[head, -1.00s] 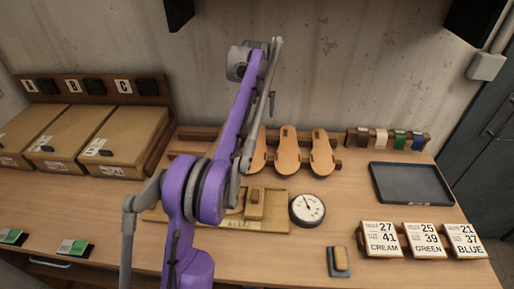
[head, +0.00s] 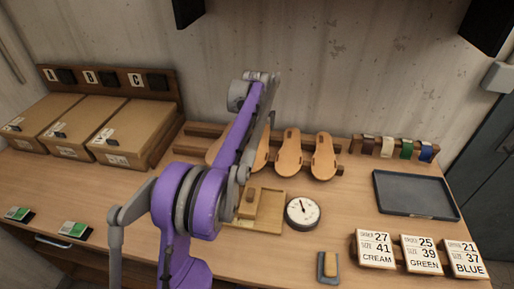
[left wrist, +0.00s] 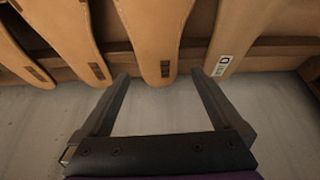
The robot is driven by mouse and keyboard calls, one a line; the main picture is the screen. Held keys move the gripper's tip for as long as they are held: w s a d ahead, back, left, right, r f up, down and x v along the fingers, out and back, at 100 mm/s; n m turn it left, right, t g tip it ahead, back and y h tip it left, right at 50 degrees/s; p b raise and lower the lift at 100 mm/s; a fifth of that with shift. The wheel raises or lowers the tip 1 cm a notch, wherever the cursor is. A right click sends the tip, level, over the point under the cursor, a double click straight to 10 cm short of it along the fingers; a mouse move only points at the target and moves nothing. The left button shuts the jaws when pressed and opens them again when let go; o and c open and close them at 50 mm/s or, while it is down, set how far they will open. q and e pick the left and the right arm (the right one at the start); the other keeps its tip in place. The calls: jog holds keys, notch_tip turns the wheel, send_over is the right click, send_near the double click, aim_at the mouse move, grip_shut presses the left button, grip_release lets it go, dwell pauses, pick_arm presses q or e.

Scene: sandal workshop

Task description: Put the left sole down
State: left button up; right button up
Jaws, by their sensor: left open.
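Several tan soles lean in a row on a wooden rack at the wall; two show whole right of my arm in the head view, a middle one (head: 289,155) and a right one (head: 323,157). Others are partly hidden behind my purple left arm. In the left wrist view my left gripper (left wrist: 160,76) is open, its fingers on either side of one sole's rounded end (left wrist: 158,45), with gaps on both sides. A neighbouring sole (left wrist: 228,40) bears a white tag. I cannot tell which is the left sole. My right gripper is not in view.
A wooden board (head: 270,220) with a raised block lies in front of the rack, beside a round dial (head: 302,211). A dark tray (head: 414,194) is at right, number cards (head: 375,249) in front. Cardboard boxes (head: 132,130) stand at left.

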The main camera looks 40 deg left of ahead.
aim_at(261, 135)
pick_arm(q)
jog(key=x, duration=0.5)
jog(key=shift+s+d+f, duration=0.1)
jog(key=shift+s+d, duration=0.1)
jog(key=shift+d, duration=0.05)
jog(key=c, duration=1.5)
notch_tip(261, 135, up, 10)
jog(key=shift+r+p, duration=0.1)
jog(key=shift+p, duration=0.3)
